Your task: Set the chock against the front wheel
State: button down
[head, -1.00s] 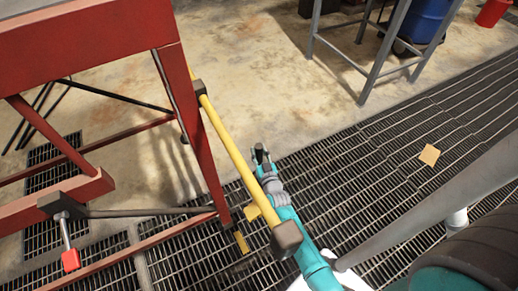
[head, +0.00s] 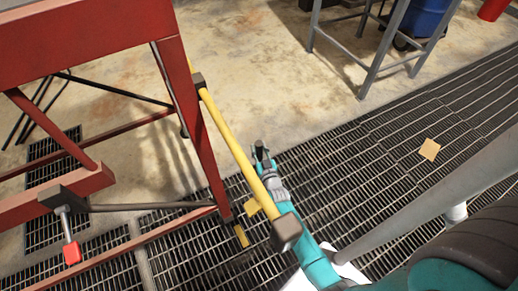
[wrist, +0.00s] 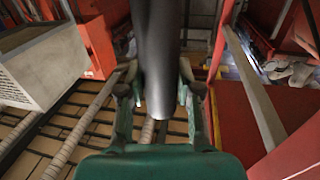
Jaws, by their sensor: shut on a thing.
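My gripper (head: 263,157) is at the far end of my teal arm, low over the floor grating beside a yellow bar. In the wrist view my gripper (wrist: 158,100) has a finger on each side of a dark grey rounded piece (wrist: 158,60). It is shut on this piece, which runs up out of the picture. I cannot tell whether the piece is the chock. I cannot make out the front wheel for sure in either view.
The yellow bar (head: 230,138) has dark end blocks and crosses close to my arm. A red frame (head: 202,140) stands at left. A tan square (head: 429,150) lies on the grating (head: 345,175). A grey stand (head: 385,50) and blue barrel (head: 425,20) are behind. The concrete floor between is clear.

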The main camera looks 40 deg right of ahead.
jog(key=shift+w+d+f, duration=0.1)
jog(key=shift+w+f, duration=0.05)
jog(key=shift+f, duration=0.1)
dwell(0.7)
jog(key=shift+w+a+r, duration=0.1)
jog(key=shift+w+a, duration=0.1)
jog(key=shift+a, duration=0.55)
jog(key=shift+w+a+f, duration=0.1)
jog(key=shift+w+a, duration=0.1)
jog(key=shift+a, duration=0.6)
jog(key=shift+w+a+r, duration=0.1)
jog(key=shift+w+a, duration=0.1)
jog(key=shift+a, duration=0.55)
dwell(2.4)
dwell(0.5)
jog(key=c, duration=0.7)
grip_release()
jog(key=v, duration=1.2)
jog(key=shift+f, duration=0.3)
